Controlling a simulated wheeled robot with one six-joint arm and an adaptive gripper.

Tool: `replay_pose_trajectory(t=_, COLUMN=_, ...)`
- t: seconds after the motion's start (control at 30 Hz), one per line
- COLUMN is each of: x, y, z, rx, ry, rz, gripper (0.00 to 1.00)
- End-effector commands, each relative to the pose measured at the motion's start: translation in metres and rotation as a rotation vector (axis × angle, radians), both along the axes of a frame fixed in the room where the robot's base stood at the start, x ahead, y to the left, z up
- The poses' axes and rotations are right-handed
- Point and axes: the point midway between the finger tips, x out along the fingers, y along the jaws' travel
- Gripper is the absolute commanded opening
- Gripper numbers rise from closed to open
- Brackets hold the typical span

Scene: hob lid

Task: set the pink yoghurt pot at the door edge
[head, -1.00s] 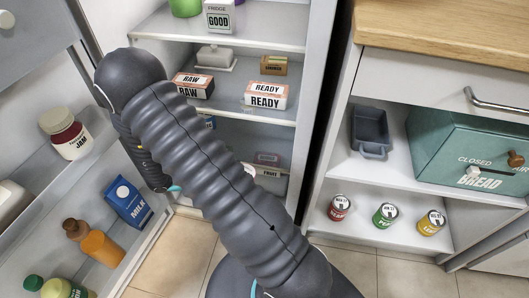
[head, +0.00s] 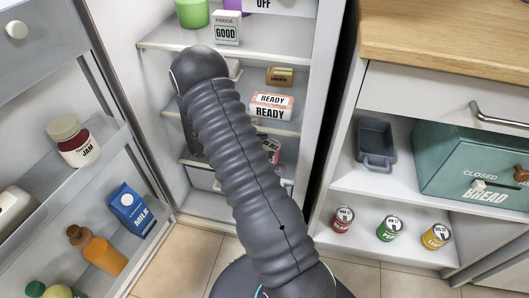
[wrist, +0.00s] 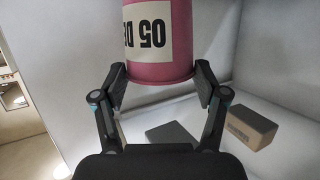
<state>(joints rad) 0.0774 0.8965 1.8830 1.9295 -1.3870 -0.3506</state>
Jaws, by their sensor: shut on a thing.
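A pink pot (wrist: 158,70) with a cream label, its print upside down, fills the top of the wrist view. My gripper (wrist: 160,80) is shut on it, one finger on each side. The pot's top end in that view is cut off by the frame. In the head view my gripper is hidden behind my arm. A pinkish pot (head: 272,150) shows there just right of my arm, partly covered; I cannot tell whether it is the held one. The open fridge door (head: 99,138) stands at the left.
The fridge shelf (head: 160,38) bears a GOOD box (head: 227,28) and a green tub (head: 192,12). Lower are a brown box (head: 279,76) and READY boxes (head: 272,106). The door racks hold a jam jar (head: 73,141), milk (head: 131,208) and an orange bottle (head: 97,250).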

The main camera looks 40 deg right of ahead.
Motion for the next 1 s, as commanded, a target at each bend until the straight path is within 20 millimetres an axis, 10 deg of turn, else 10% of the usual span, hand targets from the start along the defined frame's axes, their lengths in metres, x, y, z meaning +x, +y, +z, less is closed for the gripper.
replay_pose_trajectory(t=0.67, x=0.000, y=0.000, z=-0.037, rx=0.000, ry=0.000, rz=0.000, gripper=0.28)
replay_pose_trajectory(t=0.7, x=0.000, y=0.000, z=-0.038, rx=0.000, ry=0.000, rz=0.000, gripper=0.75)
replay_pose_trajectory(t=0.8, x=0.000, y=0.000, z=-0.037, rx=0.000, ry=0.000, rz=0.000, gripper=0.98)
replay_pose_trajectory(t=1.0, x=0.000, y=0.000, z=-0.037, rx=0.000, ry=0.000, rz=0.000, gripper=0.98)
